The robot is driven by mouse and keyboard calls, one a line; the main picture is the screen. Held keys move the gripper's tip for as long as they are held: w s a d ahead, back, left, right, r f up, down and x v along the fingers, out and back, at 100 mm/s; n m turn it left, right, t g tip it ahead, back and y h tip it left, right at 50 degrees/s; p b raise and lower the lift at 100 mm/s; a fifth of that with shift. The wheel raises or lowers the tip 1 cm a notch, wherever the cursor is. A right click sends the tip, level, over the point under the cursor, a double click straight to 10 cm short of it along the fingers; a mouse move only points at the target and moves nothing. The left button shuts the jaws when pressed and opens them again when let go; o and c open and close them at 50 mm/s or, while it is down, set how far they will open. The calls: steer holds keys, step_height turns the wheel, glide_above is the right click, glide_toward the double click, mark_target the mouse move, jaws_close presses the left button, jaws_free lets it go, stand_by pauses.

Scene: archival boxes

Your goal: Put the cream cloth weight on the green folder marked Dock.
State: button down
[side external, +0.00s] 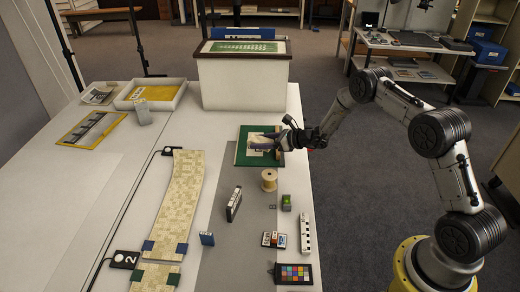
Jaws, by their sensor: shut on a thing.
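The green folder (242,157) lies flat on the right part of the table, below the white box. A pale cream patch, which looks like the cream cloth weight (258,143), shows over the folder at my fingertips. My gripper (272,139) reaches in from the right and is shut on it. Whether the weight touches the folder cannot be told from this angle. The fingers cover part of the folder, and no Dock marking can be read.
A wooden spool (269,180) stands just below the folder. A white box (243,82) with a dark rim stands behind it. A long patterned strip (180,205), a color chart (294,273) and small blocks lie nearer the front.

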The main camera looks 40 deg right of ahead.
mark_target(260, 154)
steer(key=shift+w+f, duration=0.35)
steer(key=shift+w, duration=0.05)
steer(key=shift+f, duration=1.5)
steer(key=shift+f, duration=0.15)
steer(key=shift+c, duration=0.6)
jaws_free()
steer(key=shift+f, duration=0.1)
